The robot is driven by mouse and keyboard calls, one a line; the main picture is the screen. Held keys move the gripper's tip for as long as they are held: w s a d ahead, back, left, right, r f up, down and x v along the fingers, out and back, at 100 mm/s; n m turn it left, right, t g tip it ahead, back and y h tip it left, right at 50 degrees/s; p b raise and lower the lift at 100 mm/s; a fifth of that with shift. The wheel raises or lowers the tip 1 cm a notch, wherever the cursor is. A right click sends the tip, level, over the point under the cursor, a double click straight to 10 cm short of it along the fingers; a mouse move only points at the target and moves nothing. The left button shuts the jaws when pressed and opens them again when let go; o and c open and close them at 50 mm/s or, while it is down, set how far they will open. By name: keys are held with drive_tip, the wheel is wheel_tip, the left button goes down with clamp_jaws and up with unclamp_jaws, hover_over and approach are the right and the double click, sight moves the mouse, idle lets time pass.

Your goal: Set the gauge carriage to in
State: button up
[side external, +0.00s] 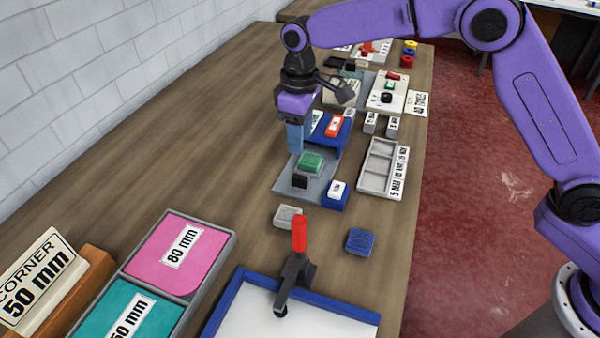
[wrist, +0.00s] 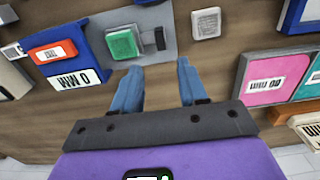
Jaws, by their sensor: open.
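A green block (side external: 311,161) sits on a grey plate (side external: 285,189) with a black block (side external: 300,181) beside it. The green block also shows in the wrist view (wrist: 122,43). A blue base (wrist: 92,53) borders the plate and carries a red block (wrist: 52,52) with a white label. The red block also shows in the side view (side external: 333,126). I cannot tell which of these pieces is the gauge carriage, nor read an "in" mark. My gripper (wrist: 158,74) is open and empty, its blue fingers pointing down near the green block, apparently above the table.
A light grey block (side external: 288,216) and a blue block (side external: 361,241) lie nearer the camera. A red-handled clamp (side external: 299,235) stands on a blue-edged board (side external: 240,290). A grey compartment tray (side external: 362,185) is at right. The table's left middle is clear.

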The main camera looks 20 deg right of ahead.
sight(300, 176)
wheel_tip(300, 176, down, 11)
drive_tip(key=shift+f, duration=0.15)
idle(0.4)
clamp_jaws()
drive_tip(key=w+d, duration=0.6)
drive_tip(key=shift+w+d, duration=0.4)
